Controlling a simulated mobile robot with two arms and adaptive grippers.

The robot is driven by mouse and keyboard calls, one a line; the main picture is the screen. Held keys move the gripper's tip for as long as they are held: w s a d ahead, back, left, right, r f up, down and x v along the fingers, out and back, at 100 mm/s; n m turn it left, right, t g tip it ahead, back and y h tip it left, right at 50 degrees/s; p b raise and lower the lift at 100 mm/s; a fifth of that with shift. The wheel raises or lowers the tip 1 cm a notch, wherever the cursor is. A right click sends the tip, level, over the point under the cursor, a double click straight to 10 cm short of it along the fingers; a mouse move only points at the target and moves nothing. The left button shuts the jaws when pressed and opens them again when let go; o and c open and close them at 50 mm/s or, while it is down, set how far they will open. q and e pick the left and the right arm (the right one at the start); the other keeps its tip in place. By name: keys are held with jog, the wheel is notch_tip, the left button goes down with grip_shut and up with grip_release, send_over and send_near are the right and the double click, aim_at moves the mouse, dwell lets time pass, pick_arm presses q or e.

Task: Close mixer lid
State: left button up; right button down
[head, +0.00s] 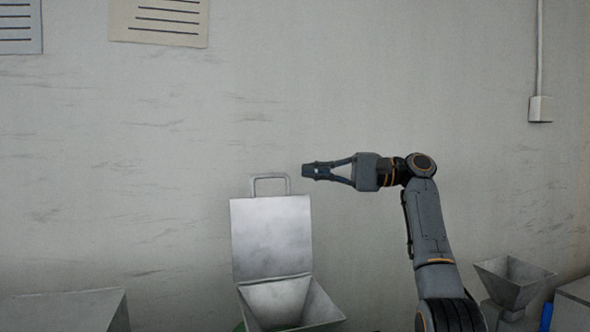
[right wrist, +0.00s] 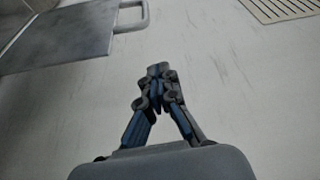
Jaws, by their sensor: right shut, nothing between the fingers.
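The mixer lid (head: 272,237) is a flat grey metal plate that stands upright, open, at the back of the mixer hopper (head: 290,302). Its loop handle (head: 270,177) sticks up from the top edge. My right gripper (head: 308,171) is shut and empty, pointing left, just right of the handle and a little above the lid's top edge, apart from it. In the right wrist view the closed fingers (right wrist: 158,72) show in the middle, with the lid (right wrist: 65,38) and its handle (right wrist: 133,14) at the upper left. My left gripper is not in view.
A smaller metal funnel (head: 513,282) stands at the lower right, near a grey box (head: 572,305). Another grey box (head: 65,311) is at the lower left. A plain wall (head: 150,150) is behind everything, with a switch box (head: 540,109) high on the right.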

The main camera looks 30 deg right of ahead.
jog(key=a+p, duration=0.1)
jog(key=a, duration=0.1)
jog(key=a+p, duration=0.1)
jog(key=a, duration=0.2)
jog(key=shift+s+a+f, duration=0.1)
jog(key=shift+s+f, duration=0.05)
jog(key=shift+f, duration=0.05)
dwell(0.5)
